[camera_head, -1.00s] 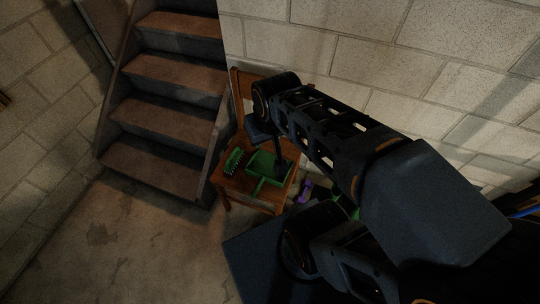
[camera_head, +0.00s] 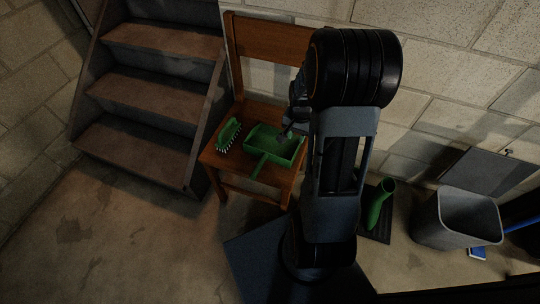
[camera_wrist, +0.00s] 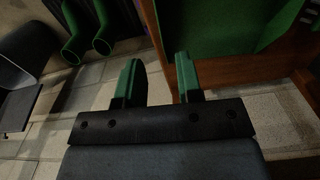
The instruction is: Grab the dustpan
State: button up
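The green dustpan (camera_head: 270,147) lies on the seat of a wooden chair (camera_head: 265,38) in the head view, its handle pointing toward the front edge. A green brush (camera_head: 229,134) with pale bristles lies to its left. My gripper (camera_head: 290,132) is at the dustpan's right side in the head view, partly hidden by my arm; contact cannot be told. In the wrist view my gripper (camera_wrist: 158,70) is open with a clear gap between its green-sided fingers. A broad green surface (camera_wrist: 205,25), likely the dustpan, shows beyond the right finger, beside brown wood.
Wooden stairs (camera_head: 165,95) stand left of the chair. Green boots (camera_head: 379,205) stand on the floor to the right, also visible in the wrist view (camera_wrist: 78,45). A grey bin (camera_head: 455,220) stands farther right. A block wall is behind. Floor at front left is clear.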

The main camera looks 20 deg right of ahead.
aim_at(294, 156)
notch_tip(294, 156, down, 8)
jog(key=shift+r+b, duration=0.1)
jog(key=shift+b, duration=0.95)
jog(key=shift+s+f+b, duration=0.1)
jog(key=shift+f+b, duration=1.25)
jog(key=shift+f, duration=1.35)
jog(key=shift+r, duration=0.1)
grip_shut()
jog(key=shift+d, duration=0.1)
